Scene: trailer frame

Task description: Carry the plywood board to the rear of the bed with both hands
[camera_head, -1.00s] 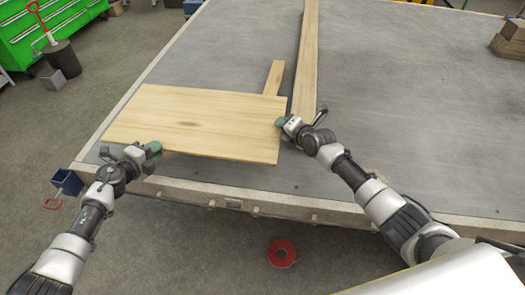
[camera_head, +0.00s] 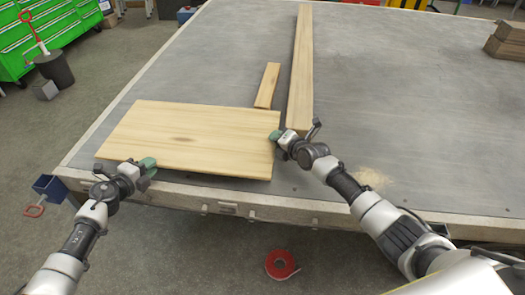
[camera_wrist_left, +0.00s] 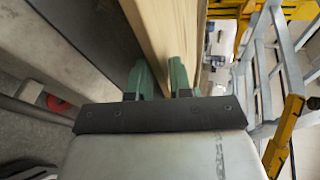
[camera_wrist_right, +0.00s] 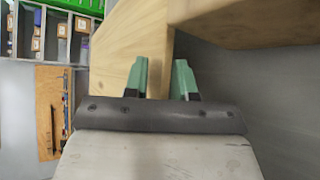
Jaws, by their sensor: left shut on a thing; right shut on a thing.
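The plywood board (camera_head: 190,136) is a pale, flat rectangle over the front left corner of the grey trailer bed (camera_head: 400,110). My left gripper (camera_head: 147,163) is shut on its front edge, left of the middle. The left wrist view shows the board (camera_wrist_left: 165,35) between the green fingers (camera_wrist_left: 160,80). My right gripper (camera_head: 276,135) is shut on the board's right edge. The right wrist view shows the board (camera_wrist_right: 130,45) at the green fingers (camera_wrist_right: 162,78). I cannot tell whether the board touches the bed or is held just above it.
A long timber beam (camera_head: 302,60) lies on the bed right of the board, and a short wood piece (camera_head: 267,86) lies behind the board. Brown blocks (camera_head: 508,42) sit at the back right. A red tape roll (camera_head: 280,263) lies on the floor. The bed's right side is mostly clear.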

